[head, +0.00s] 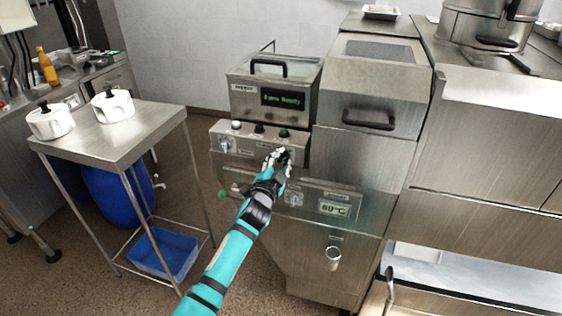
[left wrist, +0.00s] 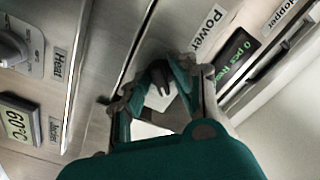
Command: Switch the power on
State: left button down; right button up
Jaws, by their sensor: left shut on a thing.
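The steel machine has a slanted control panel (head: 243,147). My left gripper (head: 279,156) is at the right part of this panel, its arm coming in from below. In the left wrist view, the left gripper (left wrist: 163,88) has its fingers on either side of a power knob (left wrist: 159,73) with a dark top, shut on it, beside the "Power" label (left wrist: 207,29). In the head view the gripper hides this knob. The knob's exact turn angle is hard to tell. My right gripper is not in view.
A knob (head: 226,144) is at the panel's left, with white, black and green buttons above. A hopper display (head: 283,99) reads "Ready"; a lower display (head: 334,209) reads 60°C. A steel side table (head: 130,137) with two white lidded pots stands at left.

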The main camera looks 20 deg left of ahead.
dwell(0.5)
pick_arm(q)
jog(key=c, duration=1.3)
grip_release()
jog(key=shift+c, duration=0.2)
jog(key=s, duration=1.2)
jog(key=shift+f, duration=0.1)
